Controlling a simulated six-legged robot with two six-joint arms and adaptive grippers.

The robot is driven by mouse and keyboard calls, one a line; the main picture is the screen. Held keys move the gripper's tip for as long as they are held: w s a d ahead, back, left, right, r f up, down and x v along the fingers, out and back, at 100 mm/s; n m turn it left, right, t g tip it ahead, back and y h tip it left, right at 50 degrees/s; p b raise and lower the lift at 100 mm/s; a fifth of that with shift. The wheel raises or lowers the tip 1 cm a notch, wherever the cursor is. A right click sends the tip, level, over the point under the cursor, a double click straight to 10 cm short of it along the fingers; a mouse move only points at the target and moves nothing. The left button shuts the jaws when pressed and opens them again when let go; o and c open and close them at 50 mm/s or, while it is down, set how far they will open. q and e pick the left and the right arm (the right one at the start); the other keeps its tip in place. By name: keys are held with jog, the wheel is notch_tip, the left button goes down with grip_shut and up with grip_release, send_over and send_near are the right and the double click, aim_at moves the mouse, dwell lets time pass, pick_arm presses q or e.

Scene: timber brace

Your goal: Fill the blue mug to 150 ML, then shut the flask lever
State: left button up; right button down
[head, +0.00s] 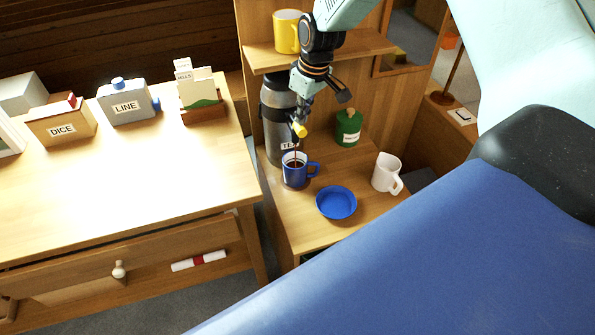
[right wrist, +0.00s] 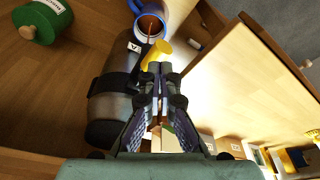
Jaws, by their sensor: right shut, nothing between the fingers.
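The blue mug (head: 292,178) stands upright on the wooden shelf unit, under the front of the grey flask (head: 274,118). It also shows in the right wrist view (right wrist: 137,30). A thin brown stream falls into it, and brown liquid shows inside; I cannot read its level or any 150 ML mark. The flask's yellow lever (head: 299,130) is just beyond my right fingertips in the right wrist view (right wrist: 157,54). My right gripper (head: 299,116) is shut and empty, close to the lever; whether it touches cannot be told. My left gripper is out of view.
A blue dish (head: 336,203) and a white mug (head: 387,172) stand right of the blue mug. A green canister (head: 348,128) stands behind. A yellow mug (head: 288,32) is on the upper shelf (head: 345,52). The desk (head: 130,180) lies left.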

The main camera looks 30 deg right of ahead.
jog(key=shift+f+b, duration=0.75)
jog(key=shift+f, duration=0.6)
notch_tip(320, 180, up, 7)
jog(key=p, duration=0.7)
jog(key=shift+r, duration=0.15)
